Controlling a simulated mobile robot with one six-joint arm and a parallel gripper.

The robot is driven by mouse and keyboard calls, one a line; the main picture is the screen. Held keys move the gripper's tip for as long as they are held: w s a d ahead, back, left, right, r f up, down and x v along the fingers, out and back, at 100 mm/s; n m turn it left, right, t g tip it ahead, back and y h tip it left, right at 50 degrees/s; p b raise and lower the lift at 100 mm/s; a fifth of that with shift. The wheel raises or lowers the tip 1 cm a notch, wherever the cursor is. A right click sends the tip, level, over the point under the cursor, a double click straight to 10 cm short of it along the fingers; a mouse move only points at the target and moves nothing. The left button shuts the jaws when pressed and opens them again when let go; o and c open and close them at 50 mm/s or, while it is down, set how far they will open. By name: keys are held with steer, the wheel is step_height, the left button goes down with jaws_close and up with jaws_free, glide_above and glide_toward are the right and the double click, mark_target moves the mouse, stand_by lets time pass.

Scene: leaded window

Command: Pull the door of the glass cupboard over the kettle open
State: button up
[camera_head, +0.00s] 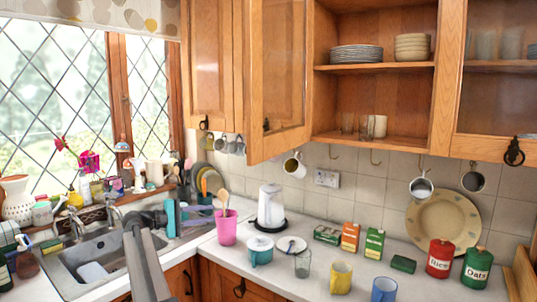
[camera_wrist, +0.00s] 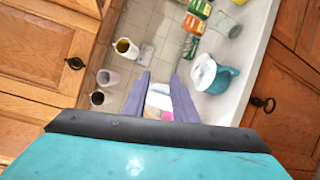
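The glass cupboard door (camera_head: 280,75) stands swung open on its left side in the head view, with a dark handle (camera_head: 266,125) low on it. The shelves behind it are exposed. The white kettle (camera_head: 271,207) stands on the counter below the door. My gripper (camera_head: 180,216) is over the sink side, low and left of the door, apart from it. In the wrist view my gripper (camera_wrist: 161,78) has its two purple fingers spread, with nothing held between them. The kettle's pale body (camera_wrist: 158,98) shows beyond the fingers, partly hidden.
Plates (camera_head: 356,54) and bowls (camera_head: 411,47) sit on the cupboard shelf. Mugs (camera_head: 295,165) hang below the cupboards. A pink cup (camera_head: 227,228) with utensils and a teal pot (camera_head: 260,250) stand near the kettle. A closed wooden door (camera_head: 208,60) lies left of the open one.

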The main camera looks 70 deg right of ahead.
steer(key=s+d+r+m+g, duration=0.1)
steer(key=s+r, duration=0.2)
steer(key=r, duration=0.4)
steer(key=s+d+r+m+g+y, duration=0.1)
steer(key=s+r+g, duration=0.1)
steer(key=r, duration=0.5)
steer(key=s+d+r+m+g, duration=0.2)
steer(key=s+r, duration=0.2)
steer(key=r, duration=0.3)
steer(key=shift+r+p, duration=0.3)
steer(key=shift+s, duration=0.2)
steer(key=p+x, duration=0.4)
steer(key=x, duration=0.9)
steer(key=shift+s, duration=0.3)
steer(key=shift+d, duration=0.15)
jaws_close()
